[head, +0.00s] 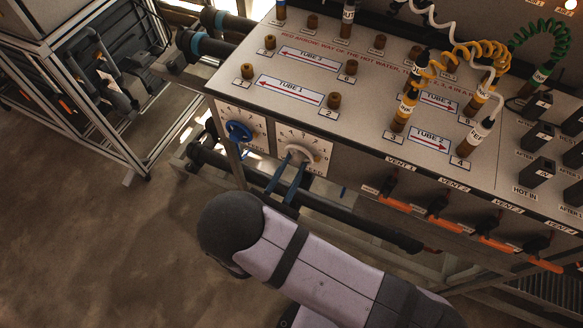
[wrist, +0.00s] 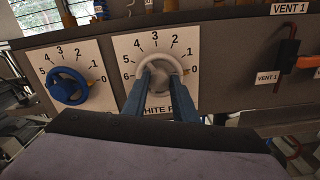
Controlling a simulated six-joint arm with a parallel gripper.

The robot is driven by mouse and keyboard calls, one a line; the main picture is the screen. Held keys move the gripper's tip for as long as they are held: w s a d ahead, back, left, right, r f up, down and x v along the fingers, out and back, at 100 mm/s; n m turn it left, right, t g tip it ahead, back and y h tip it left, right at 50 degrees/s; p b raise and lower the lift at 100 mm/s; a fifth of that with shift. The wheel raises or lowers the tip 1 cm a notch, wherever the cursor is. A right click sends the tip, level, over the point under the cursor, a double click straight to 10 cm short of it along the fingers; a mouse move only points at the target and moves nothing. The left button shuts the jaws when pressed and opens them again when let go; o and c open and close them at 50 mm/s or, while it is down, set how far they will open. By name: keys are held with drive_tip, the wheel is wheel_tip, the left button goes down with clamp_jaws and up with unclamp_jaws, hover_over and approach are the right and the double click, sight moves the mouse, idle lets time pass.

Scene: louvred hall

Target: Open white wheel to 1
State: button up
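The white wheel (wrist: 161,60) sits on a white dial plate (wrist: 122,47) numbered 0 to 6. It also shows in the head view (head: 299,152). A small nub on the wheel's right side seems to lie near the 0; the 1 is just above it. My gripper (wrist: 161,72) has two blue fingers reaching to the wheel from the front, and it shows in the head view (head: 287,177). The fingers stand a little apart, with their tips at the wheel's middle and lower part. Whether they press on it cannot be told. The fingers hide the wheel's lower part and some lettering.
A blue wheel (wrist: 67,86) on its own numbered dial is just left of the white one. The vent 1 valve (wrist: 288,62) with its orange handle is to the right. Black pipes (head: 350,215) run below the panel. Open floor (head: 100,250) lies at the lower left.

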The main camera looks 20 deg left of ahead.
drive_tip(key=shift+n, duration=0.3)
drive_tip(key=shift+a+n+p, duration=0.1)
drive_tip(key=shift+n+p, duration=0.4)
drive_tip(key=shift+n, duration=2.1)
drive_tip(key=o, duration=1)
drive_tip(key=shift+o, duration=0.2)
drive_tip(key=shift+s, duration=0.15)
drive_tip(key=s+b, duration=0.1)
drive_tip(key=s, duration=0.6)
drive_tip(key=shift+b, duration=0.35)
